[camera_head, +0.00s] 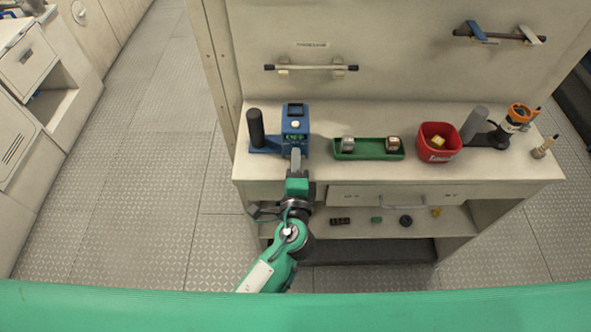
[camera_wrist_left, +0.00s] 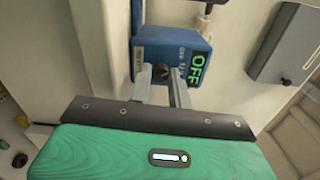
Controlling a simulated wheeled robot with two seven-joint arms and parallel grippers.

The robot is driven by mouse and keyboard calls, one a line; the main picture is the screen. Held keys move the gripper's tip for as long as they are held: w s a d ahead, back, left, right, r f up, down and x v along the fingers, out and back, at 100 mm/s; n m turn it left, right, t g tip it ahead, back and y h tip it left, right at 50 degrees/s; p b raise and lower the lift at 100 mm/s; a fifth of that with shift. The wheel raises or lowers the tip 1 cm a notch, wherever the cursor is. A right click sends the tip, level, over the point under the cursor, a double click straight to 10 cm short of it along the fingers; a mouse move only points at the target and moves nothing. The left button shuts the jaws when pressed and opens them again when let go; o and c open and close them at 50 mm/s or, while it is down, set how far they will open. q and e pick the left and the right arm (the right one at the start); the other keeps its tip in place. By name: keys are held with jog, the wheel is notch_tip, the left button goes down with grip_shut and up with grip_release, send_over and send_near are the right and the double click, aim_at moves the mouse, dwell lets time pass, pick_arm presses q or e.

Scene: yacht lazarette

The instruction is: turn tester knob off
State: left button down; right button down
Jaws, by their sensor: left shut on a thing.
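The blue tester (camera_head: 295,118) stands at the left end of the counter, with its front facing me. In the left wrist view the tester (camera_wrist_left: 172,45) shows a green display (camera_wrist_left: 197,68) reading OFF. My left gripper (camera_head: 295,154) reaches up to the tester's front. In the left wrist view its two fingers (camera_wrist_left: 161,82) are on either side of the small dark tester knob (camera_wrist_left: 160,72) and shut on it. The fingers partly hide the knob, and its pointer cannot be made out. My right gripper is out of view.
A black cylinder (camera_head: 256,127) on a blue base stands left of the tester. A green tray (camera_head: 368,155) with two small items, a red bin (camera_head: 438,142) and an orange-topped device (camera_head: 517,115) stand to the right. A drawer handle (camera_head: 403,205) juts out below the counter.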

pick_arm(q)
jog(key=shift+f+n+b, duration=0.25)
jog(key=shift+n+b, duration=0.95)
jog(key=shift+b, duration=0.3)
jog(key=shift+r+n+b, duration=0.2)
jog(key=shift+n+b, duration=0.35)
jog(key=shift+n, duration=0.35)
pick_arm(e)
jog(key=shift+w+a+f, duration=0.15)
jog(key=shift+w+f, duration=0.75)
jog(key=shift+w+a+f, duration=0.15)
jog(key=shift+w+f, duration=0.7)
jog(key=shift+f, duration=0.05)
pick_arm(q)
jog(key=c, duration=1.6)
grip_release()
